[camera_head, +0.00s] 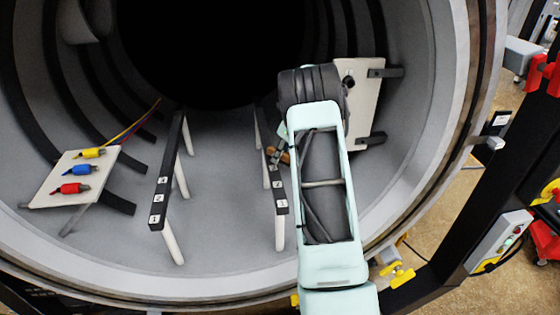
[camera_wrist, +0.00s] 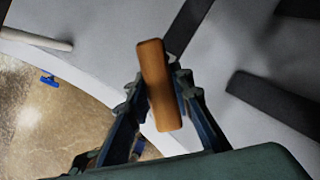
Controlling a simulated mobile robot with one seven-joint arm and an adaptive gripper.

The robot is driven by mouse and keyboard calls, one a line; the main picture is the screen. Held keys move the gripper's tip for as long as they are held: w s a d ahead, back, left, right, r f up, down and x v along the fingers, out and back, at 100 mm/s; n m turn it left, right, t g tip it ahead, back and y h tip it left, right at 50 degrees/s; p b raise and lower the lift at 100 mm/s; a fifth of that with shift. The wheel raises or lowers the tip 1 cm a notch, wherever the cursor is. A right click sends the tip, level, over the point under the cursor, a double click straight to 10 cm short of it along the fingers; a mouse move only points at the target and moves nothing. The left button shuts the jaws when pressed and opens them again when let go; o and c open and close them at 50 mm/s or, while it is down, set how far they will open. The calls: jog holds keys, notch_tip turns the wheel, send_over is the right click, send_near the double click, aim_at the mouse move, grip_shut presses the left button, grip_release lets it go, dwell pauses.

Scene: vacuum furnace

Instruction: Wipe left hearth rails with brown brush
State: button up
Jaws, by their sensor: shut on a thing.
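The brown brush (camera_wrist: 160,85) is held between the fingertips of my gripper (camera_wrist: 158,100) in the wrist view. Its block-like brown body shows; I cannot see any bristles. In the head view a small brown part of the brush (camera_head: 284,158) shows beside my arm, over the right hearth rail. My gripper (camera_head: 280,157) is mostly hidden there by my arm. The left hearth rail (camera_head: 168,165) is a black bar with white numbered labels on white posts, clear of my arm. The right hearth rail (camera_head: 278,190) is partly covered by my arm. Contact between brush and rail cannot be told.
A pale panel (camera_head: 48,187) with yellow, blue and red connectors stands left inside the round chamber. Another pale panel (camera_head: 362,95) is on black brackets at the right. The chamber rim (camera_head: 455,165) curves around. Floor between the rails is clear.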

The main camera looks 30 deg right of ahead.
jog(key=shift+r, duration=0.6)
jog(key=shift+r, duration=0.15)
jog(key=shift+r, duration=1.4)
